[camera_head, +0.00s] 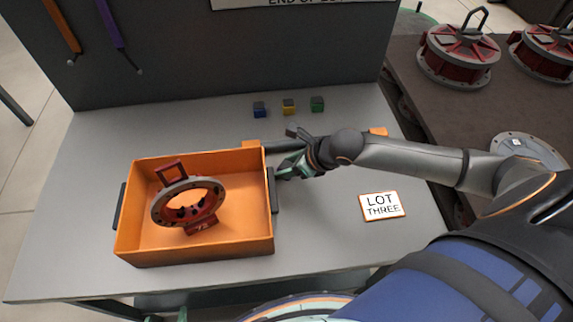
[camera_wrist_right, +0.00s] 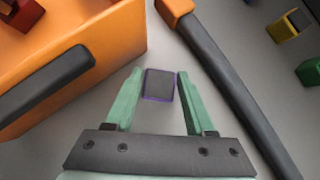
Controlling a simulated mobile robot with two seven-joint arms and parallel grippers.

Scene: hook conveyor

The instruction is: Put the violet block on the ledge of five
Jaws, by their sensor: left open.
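The violet block (camera_wrist_right: 159,84) is a small dark cube with violet edges on the grey table, seen in the right wrist view. My right gripper (camera_wrist_right: 157,82) is open, its green fingers on either side of the block with a gap at each side. In the head view my right gripper (camera_head: 284,172) is low over the table, right beside the orange crate, and the block is hidden there. I cannot make out a ledge of five.
The orange crate (camera_head: 147,252) holds a red and grey ring-shaped part (camera_head: 172,207). A dark bar with orange ends (camera_head: 252,144) lies behind my gripper. Blue (camera_head: 260,110), yellow (camera_head: 289,107) and green (camera_head: 317,104) blocks stand farther back. A LOT THREE card (camera_head: 382,206) lies right.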

